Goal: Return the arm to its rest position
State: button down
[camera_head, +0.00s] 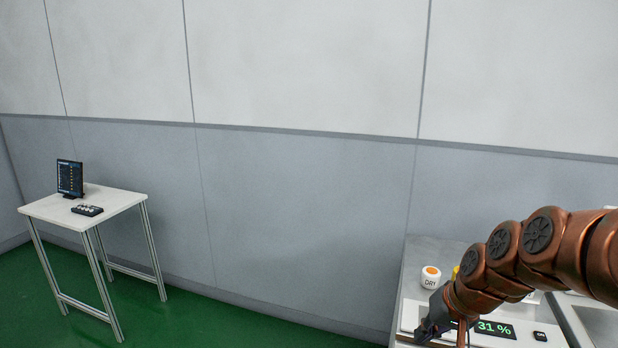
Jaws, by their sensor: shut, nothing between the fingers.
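My copper-coloured arm (540,243) reaches in from the right edge and bends down over a light worktop (428,252). My gripper (424,334) is dark and points down at the near left part of that worktop, close to the bottom edge of the picture. It is shut and nothing shows between its fingers. Whether its tips touch the surface below cannot be told.
A white table (120,199) with a screen (70,177) stands far left. Green floor lies between.

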jog(key=s+a+f+n+g+h, duration=0.1)
jog(key=s+a+g, duration=0.1)
jog(key=s, duration=1.1)
jog(key=s+a+n+g+h, duration=0.1)
jog(key=s+a+g+h, duration=0.1)
jog(key=s, duration=1.2)
jog(key=shift+s+a+f+n+g, duration=0.15)
jog(key=shift+a+f+n+g, duration=0.2)
jog(key=shift+g, duration=0.45)
jog(key=shift+d, duration=0.1)
